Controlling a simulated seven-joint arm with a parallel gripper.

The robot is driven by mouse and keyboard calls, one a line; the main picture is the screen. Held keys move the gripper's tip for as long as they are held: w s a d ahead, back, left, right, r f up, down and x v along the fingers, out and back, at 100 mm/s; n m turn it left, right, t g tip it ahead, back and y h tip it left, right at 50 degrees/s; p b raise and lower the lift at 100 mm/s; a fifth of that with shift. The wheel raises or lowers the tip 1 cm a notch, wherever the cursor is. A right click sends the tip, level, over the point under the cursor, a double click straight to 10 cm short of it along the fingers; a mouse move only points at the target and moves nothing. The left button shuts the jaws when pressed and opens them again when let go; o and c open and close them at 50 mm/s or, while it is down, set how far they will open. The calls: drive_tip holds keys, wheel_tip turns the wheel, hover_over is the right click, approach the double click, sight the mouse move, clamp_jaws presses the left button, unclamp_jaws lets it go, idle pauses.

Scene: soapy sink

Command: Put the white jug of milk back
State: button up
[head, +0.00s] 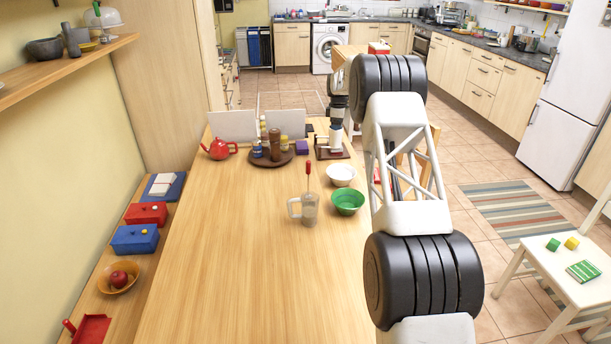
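A small white upright object (335,138), possibly the white jug of milk, is at the far right part of the wooden table (230,270), on or just above a dark square stand. It is too small and too partly covered for me to be sure what it is. The end of my arm with my gripper (337,116) reaches down right over it. The fingers are too small to make out, so I cannot tell whether they are open or touch it. A clear greyish jug (309,211) with a handle stands nearer, with a red-handled tool upright in it.
A white bowl (340,175) and a green bowl (348,202) stand right of the clear jug. A round dark tray (258,160) holds bottles and a mill. A red teapot (219,149) is left of it. The table's near half is clear.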

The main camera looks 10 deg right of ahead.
drive_tip(key=a+f+n, duration=0.1)
drive_tip(key=a+f, duration=0.1)
drive_tip(key=a, duration=0.6)
drive_tip(key=s+a+f+n, duration=0.1)
drive_tip(key=a+f+n, duration=0.1)
drive_tip(key=a, duration=0.6)
drive_tip(key=shift+s+a+f+n, duration=0.25)
drive_tip(key=shift+s+a+n, duration=0.05)
wheel_tip(320, 180, down, 6)
drive_tip(key=shift+f, duration=0.15)
drive_tip(key=shift+f, duration=0.1)
drive_tip(key=shift+f, duration=1.75)
drive_tip(key=shift+f, duration=0.1)
drive_tip(key=o, duration=1.2)
drive_tip(key=shift+o, duration=0.2)
